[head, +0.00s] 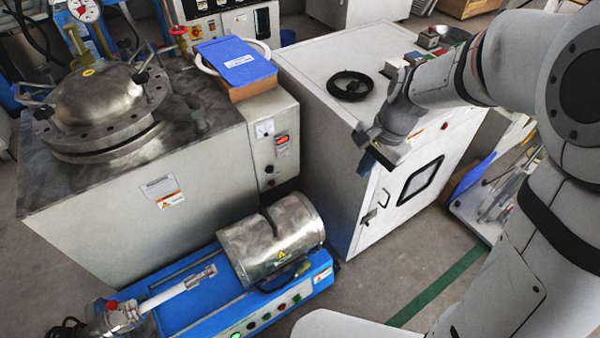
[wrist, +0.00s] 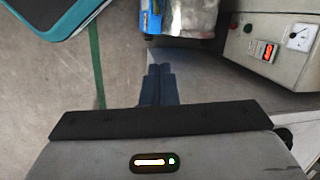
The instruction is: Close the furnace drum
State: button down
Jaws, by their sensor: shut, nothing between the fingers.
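The furnace drum (head: 285,235) is a shiny metal cylinder with a yellow warning label and a dark slot in its top. It lies on a blue base (head: 190,318) with a row of buttons, low at the centre of the head view. I cannot tell for sure how far its shell is open. My gripper (head: 365,163) is up and to the right of the drum, apart from it, in front of the white cabinet. In the wrist view my gripper's fingers (wrist: 158,70) are together and empty. Part of the drum (wrist: 193,18) shows beyond them at the top edge.
A large metal tank unit (head: 120,210) stands behind and left of the drum, with a control panel (head: 272,140) beside it. The white cabinet (head: 340,120) stands behind right. A white rod (head: 170,295) extends left of the drum. Floor (head: 365,285) is clear to the right.

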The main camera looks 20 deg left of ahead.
jog(key=w+a+f+m+g+b, duration=0.1)
jog(key=a+f+m+b, duration=0.1)
jog(key=a+f, duration=0.35)
jog(key=w+a+f+m+y+b, duration=0.1)
jog(key=a+f+b, duration=0.2)
jog(key=f, duration=0.6)
jog(key=w+a+f+m+g+b, duration=0.1)
jog(key=w+a+f+m+b, duration=0.1)
jog(key=a+f, duration=0.4)
jog(key=b, duration=0.4)
send_near(284, 233)
jog(key=shift+w+d+f, duration=0.15)
jog(key=shift+w+f, duration=0.05)
jog(key=shift+f, duration=0.25)
jog(key=shift+w+d+f, duration=0.1)
jog(key=shift+w+f, duration=0.05)
jog(key=shift+f, duration=0.25)
jog(key=s+a, duration=0.1)
jog(key=a, duration=0.1)
jog(key=shift+s+a+b, duration=0.35)
jog(key=shift+s+b, duration=0.05)
jog(key=shift+s+a, duration=0.25)
jog(key=shift+a, duration=0.1)
jog(key=shift+s, duration=0.1)
